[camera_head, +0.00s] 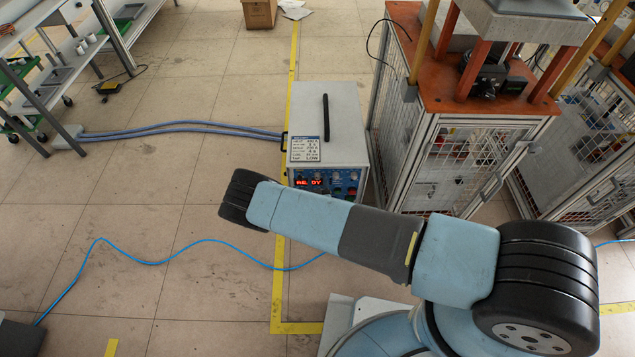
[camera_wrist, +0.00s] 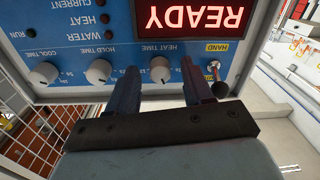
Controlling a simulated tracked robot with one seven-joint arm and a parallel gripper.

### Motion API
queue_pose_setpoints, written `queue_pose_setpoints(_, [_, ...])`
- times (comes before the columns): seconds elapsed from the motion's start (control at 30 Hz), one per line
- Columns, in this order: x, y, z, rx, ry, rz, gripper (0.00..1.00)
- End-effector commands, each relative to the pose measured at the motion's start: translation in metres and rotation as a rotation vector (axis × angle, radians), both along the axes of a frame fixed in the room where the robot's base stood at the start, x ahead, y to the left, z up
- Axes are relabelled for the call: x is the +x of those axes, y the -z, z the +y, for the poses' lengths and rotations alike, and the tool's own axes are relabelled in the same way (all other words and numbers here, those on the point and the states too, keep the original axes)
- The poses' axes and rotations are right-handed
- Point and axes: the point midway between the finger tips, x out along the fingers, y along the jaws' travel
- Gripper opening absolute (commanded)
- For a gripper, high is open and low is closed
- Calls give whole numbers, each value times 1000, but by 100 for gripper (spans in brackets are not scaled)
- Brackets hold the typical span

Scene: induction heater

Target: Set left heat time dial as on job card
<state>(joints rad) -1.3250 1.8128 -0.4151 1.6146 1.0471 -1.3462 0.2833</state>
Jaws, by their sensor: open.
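The induction heater (camera_head: 345,105) is a pale box on the floor with a blue front panel (camera_head: 345,181). The job card (camera_head: 306,149) lies on its top; its small text is too small to read surely. The wrist view shows the panel upside down. Gaps show on both sides of the dial. The dial's setting is not clearly readable. In the head view my arm hides the gripper.
The hold time dial (camera_wrist: 98,72) is just left of the left finger, with the cool time dial (camera_wrist: 43,73) farther left. A red READY display (camera_wrist: 193,18) is lit. A caged orange-topped press (camera_head: 470,130) stands right.

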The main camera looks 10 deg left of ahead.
Motion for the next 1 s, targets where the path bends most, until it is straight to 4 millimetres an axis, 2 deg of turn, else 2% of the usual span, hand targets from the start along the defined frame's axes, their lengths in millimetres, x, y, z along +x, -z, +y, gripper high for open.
queue_pose_setpoints(0.27, [1, 0, 0, 0, 0, 0, 50])
queue_pose_setpoints(0.77, [1, 0, 0, 0, 0, 0, 2])
queue_pose_setpoints(1.0, [1, 0, 0, -8, 0, -2, 0])
